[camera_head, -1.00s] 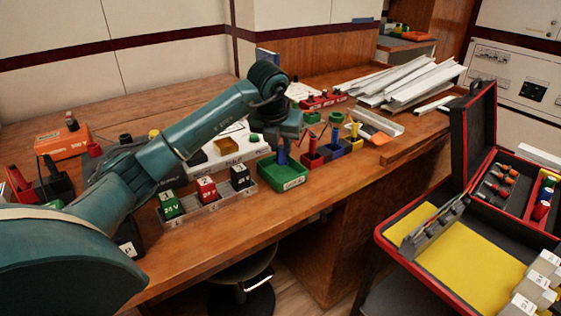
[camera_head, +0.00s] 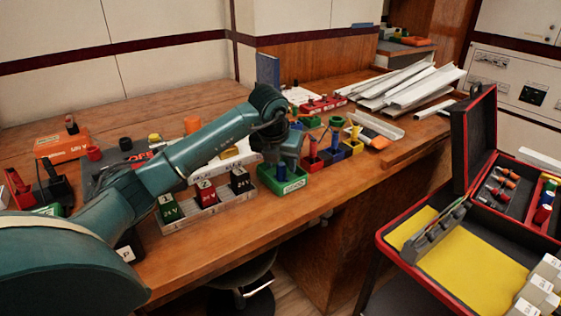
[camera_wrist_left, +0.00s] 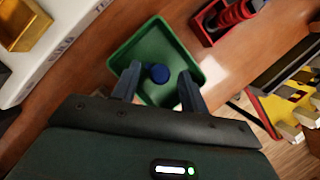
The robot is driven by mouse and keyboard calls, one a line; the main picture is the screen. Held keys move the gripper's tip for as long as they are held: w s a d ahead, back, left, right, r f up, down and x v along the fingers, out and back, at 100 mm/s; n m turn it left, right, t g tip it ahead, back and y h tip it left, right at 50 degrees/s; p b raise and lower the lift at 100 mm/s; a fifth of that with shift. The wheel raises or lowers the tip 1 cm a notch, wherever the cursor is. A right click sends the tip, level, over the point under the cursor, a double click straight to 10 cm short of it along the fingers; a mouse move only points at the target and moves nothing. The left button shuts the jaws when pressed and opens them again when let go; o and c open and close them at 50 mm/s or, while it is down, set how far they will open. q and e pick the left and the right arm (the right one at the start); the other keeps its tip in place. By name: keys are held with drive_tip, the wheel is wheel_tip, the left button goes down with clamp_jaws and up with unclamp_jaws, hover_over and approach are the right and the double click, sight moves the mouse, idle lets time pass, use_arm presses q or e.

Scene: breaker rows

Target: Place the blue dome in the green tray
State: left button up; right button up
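The green tray (camera_head: 268,179) stands near the front edge of the wooden bench, and it also shows in the left wrist view (camera_wrist_left: 150,45). The blue dome (camera_wrist_left: 158,73) appears inside the tray in the left wrist view, seen from above as a small round blue piece. My left gripper (camera_head: 281,173) points down over the tray. In the left wrist view its two fingers (camera_wrist_left: 160,88) are spread apart, one on each side of the dome, with gaps between. The dome cannot be made out in the head view. My right gripper is not in view.
Left of the tray, a grey rack (camera_head: 207,212) holds green, red and black blocks. Right of it stand red, blue and yellow bins (camera_head: 334,157). White trunking strips (camera_head: 410,85) lie at the back right. An open case with a yellow base (camera_head: 470,255) stands at the right.

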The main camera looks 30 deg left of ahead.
use_arm(q)
drive_tip(key=shift+r, duration=0.3)
drive_tip(key=p+v, duration=0.1)
drive_tip(key=v, duration=1)
drive_tip(key=shift+s+r+p, duration=0.25)
drive_tip(key=shift+p, duration=0.15)
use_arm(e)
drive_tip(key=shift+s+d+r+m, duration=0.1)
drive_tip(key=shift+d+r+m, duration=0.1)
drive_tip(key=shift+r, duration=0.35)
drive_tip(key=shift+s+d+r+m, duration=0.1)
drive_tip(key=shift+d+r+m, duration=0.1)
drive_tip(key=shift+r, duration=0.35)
